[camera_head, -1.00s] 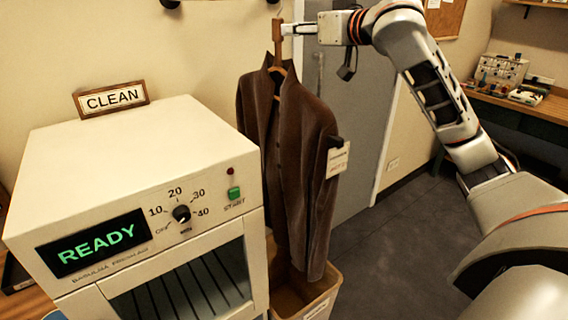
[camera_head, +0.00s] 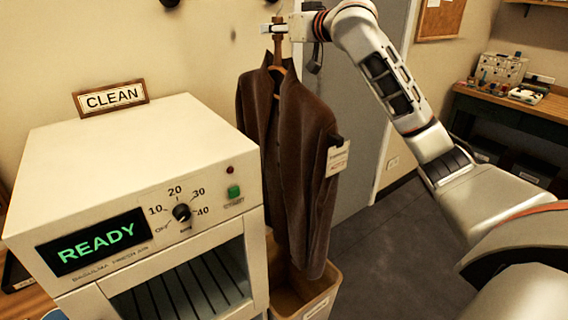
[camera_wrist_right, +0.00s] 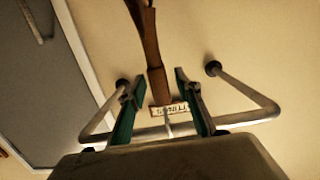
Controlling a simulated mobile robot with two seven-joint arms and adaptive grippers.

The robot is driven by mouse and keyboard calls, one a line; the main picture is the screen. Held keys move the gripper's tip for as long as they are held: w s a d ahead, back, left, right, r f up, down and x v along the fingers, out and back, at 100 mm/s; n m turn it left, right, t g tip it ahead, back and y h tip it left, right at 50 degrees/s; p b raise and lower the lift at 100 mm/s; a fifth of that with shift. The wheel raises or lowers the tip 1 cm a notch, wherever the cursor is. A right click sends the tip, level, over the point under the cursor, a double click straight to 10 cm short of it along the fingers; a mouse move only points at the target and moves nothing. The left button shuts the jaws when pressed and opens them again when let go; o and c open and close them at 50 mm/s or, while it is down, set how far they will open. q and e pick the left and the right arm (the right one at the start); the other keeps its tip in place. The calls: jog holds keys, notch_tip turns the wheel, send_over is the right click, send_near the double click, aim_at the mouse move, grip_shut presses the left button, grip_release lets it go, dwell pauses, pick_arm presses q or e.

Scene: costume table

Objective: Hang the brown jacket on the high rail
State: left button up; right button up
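The brown jacket (camera_head: 300,160) hangs upright on a wooden hanger (camera_head: 278,48) beside the white machine, a paper tag on its sleeve. My right gripper (camera_head: 270,29) is at the hanger's neck, above the collar. In the right wrist view the hanger neck (camera_wrist_right: 153,50) stands between the two green-padded fingers of my right gripper (camera_wrist_right: 158,78), with gaps at both sides, so it looks open. A metal rail (camera_wrist_right: 250,117) on wall brackets passes close by. The hanger's thin hook reaches toward the rail; its contact is partly hidden by the gripper. My left gripper is out of view.
The white machine (camera_head: 130,160) with a READY display stands at left, a CLEAN sign (camera_head: 111,98) on top. An open bin (camera_head: 305,298) is below the jacket. A grey door (camera_head: 362,120) is behind my right arm. A workbench (camera_head: 510,105) stands at far right.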

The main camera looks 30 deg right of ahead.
grip_shut()
jog(key=shift+r, duration=0.25)
jog(key=shift+r, duration=1.15)
